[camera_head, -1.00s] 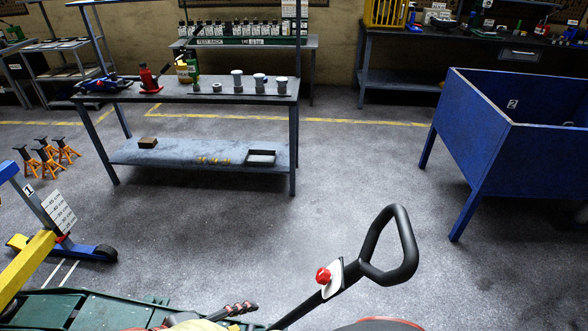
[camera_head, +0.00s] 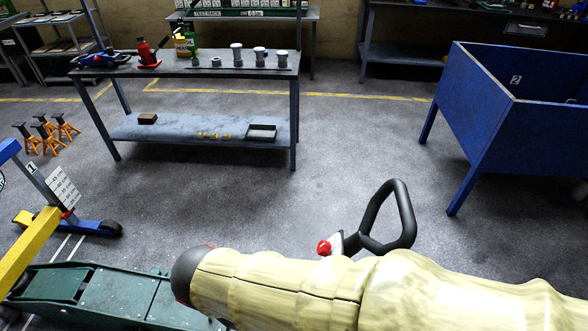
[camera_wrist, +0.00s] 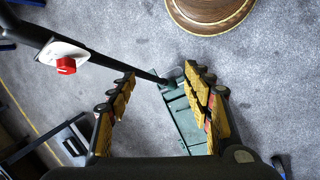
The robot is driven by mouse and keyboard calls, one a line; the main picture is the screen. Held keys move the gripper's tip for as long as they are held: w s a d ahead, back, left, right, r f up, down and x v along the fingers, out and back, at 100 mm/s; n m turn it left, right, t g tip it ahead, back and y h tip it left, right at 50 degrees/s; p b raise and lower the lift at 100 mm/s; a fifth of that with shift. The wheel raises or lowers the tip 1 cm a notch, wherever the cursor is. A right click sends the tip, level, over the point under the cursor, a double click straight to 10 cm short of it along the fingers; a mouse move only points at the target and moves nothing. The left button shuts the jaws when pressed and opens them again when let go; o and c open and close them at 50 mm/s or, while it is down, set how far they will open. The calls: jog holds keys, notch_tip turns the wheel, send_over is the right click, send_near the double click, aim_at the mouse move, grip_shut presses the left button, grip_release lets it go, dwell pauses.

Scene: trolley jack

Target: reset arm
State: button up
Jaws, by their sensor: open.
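My gripper (camera_wrist: 160,88) is open and empty in the wrist view, its two fingers well apart. The green trolley jack (camera_wrist: 183,122) lies below it on the floor, partly hidden by the right finger. In the head view the jack body (camera_head: 130,297) is at the bottom left. Its black loop handle (camera_head: 400,205) with a red knob (camera_head: 324,247) rises behind my cream-covered arm. In the wrist view the handle's red knob (camera_wrist: 66,65) is at the left, clear of the fingers. My gripper does not show in the head view.
A workbench (camera_head: 190,68) carries a red bottle jack (camera_head: 147,52) and several metal cylinders. A blue bin (camera_head: 485,120) stands at right, orange axle stands (camera_head: 47,135) and a blue-and-yellow lift (camera_head: 40,230) at left. A round brown object (camera_wrist: 208,14) is at the wrist view's top. Mid-floor is clear.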

jog(key=w+d+r+m+t+y+p, duration=0.1)
jog(key=w+d+r+m+t+p, duration=0.1)
jog(key=d+r+m, duration=0.3)
jog(key=w+d+r+m+t+y+p, duration=0.1)
jog(key=d+r+m, duration=0.5)
jog(key=d+r, duration=0.7)
jog(key=d+t+y+p, duration=0.1)
jog(key=d+p, duration=0.1)
jog(key=d, duration=0.4)
jog(key=shift+w+d+r, duration=0.2)
jog(key=shift+w+r, duration=0.15)
jog(key=shift+r, duration=0.05)
